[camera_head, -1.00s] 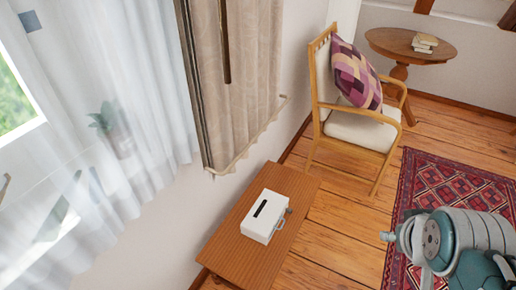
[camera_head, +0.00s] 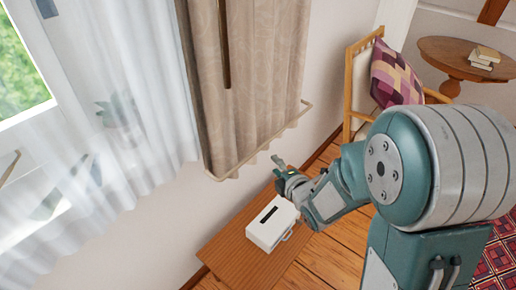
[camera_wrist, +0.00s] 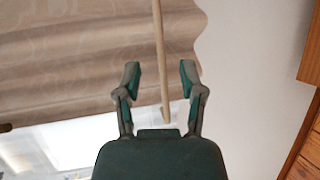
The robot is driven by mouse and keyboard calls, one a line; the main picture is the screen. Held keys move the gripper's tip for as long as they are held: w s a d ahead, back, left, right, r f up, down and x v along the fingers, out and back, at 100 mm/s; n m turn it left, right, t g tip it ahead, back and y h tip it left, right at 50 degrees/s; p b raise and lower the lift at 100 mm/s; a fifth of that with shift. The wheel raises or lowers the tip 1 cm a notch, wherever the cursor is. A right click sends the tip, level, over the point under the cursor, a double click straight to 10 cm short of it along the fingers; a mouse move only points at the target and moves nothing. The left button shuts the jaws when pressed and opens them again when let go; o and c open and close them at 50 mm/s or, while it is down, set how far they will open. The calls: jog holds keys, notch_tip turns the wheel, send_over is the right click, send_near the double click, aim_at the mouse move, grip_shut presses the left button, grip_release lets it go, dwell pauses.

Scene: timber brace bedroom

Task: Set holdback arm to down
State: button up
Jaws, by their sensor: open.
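The holdback arm appears to be the pale, thin wooden bar (camera_head: 268,142) running along the lower edge of the beige curtain (camera_head: 245,80), with a bent end at the right. In the wrist view a pale wooden rod (camera_wrist: 159,45) comes down from the top, and its tip sits between my fingers. My gripper (camera_head: 279,166) is just below and right of the bar in the head view. In the wrist view my gripper (camera_wrist: 160,76) is open, with one finger on each side of the rod. A gap shows on both sides, and I cannot tell its depth.
A white box (camera_head: 272,222) with a dark slot stands on the wooden bench (camera_head: 230,245) below my gripper. A sheer curtain (camera_head: 130,70) covers the window at left. A chair (camera_head: 357,85) and a round table (camera_head: 450,52) stand at the back right.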

aim_at(260, 150)
jog(key=shift+n, duration=0.4)
jog(key=x, duration=1.1)
jog(key=shift+s+a+r, duration=0.1)
jog(key=shift+s+a, duration=0.05)
jog(key=shift+a, duration=0.05)
jog(key=shift+d+y, duration=0.2)
jog(key=shift+y, duration=0.1)
grip_shut()
